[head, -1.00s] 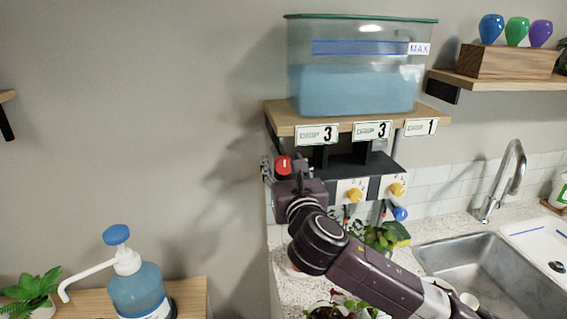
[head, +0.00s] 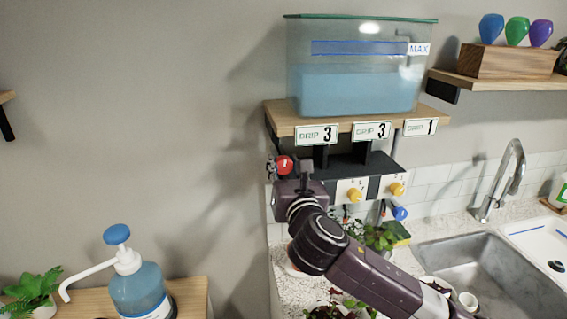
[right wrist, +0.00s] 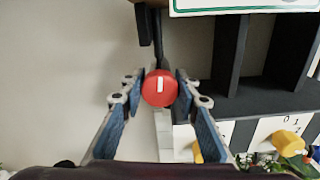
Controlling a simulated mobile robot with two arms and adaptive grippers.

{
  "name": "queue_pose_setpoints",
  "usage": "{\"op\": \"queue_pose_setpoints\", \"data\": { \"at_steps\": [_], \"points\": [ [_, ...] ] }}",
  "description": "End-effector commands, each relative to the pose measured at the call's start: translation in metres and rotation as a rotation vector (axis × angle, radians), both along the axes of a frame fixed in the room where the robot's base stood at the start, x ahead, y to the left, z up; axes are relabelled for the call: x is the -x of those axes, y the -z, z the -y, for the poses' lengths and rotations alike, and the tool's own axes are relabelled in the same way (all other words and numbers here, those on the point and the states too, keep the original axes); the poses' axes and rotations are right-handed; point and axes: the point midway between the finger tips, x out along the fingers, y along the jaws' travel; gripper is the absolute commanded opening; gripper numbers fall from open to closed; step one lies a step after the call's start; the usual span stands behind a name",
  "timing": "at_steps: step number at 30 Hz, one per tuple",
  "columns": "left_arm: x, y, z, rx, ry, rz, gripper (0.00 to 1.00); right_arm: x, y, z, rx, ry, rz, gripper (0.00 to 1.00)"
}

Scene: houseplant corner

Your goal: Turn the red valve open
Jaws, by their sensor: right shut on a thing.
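The red valve (head: 285,164) is a round red knob below the left end of the tank shelf. In the right wrist view the red valve (right wrist: 160,88) faces me, with its white mark upright. My right gripper (head: 288,171) reaches up to it from the lower right. In the right wrist view the two blue-padded fingers of the right gripper (right wrist: 160,94) are shut on the knob, one on each side. My left gripper is out of view.
A water tank (head: 355,80) stands on the wooden shelf (head: 278,122) above, with drip labels (head: 317,135) along its edge. Yellow knobs (head: 354,195) sit close to the right. A pump bottle (head: 138,290) stands at lower left.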

Motion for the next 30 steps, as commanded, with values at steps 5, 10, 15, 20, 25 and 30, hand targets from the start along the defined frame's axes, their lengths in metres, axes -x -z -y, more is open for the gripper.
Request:
{"op": "queue_pose_setpoints", "data": {
  "at_steps": [5,10,15,20,25,30],
  "points": [
    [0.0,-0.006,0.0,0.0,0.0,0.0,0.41,0.0,0.0,0.0,-0.144,0.0,-0.031,0.05],
    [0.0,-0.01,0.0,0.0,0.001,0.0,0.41,0.0,0.001,0.001,-0.302,0.001,-0.063,0.05],
    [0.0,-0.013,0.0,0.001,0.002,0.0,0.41,0.0,0.002,0.001,-0.461,0.002,-0.095,0.05],
    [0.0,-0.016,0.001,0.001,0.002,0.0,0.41,0.0,0.002,0.001,-0.61,0.001,-0.126,0.05],
    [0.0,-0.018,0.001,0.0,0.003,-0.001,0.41,0.0,0.003,0.002,-0.769,0.002,-0.157,0.05],
    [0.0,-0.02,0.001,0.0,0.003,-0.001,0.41,0.0,0.004,0.003,-0.928,0.003,-0.188,0.05]
  ]
}}
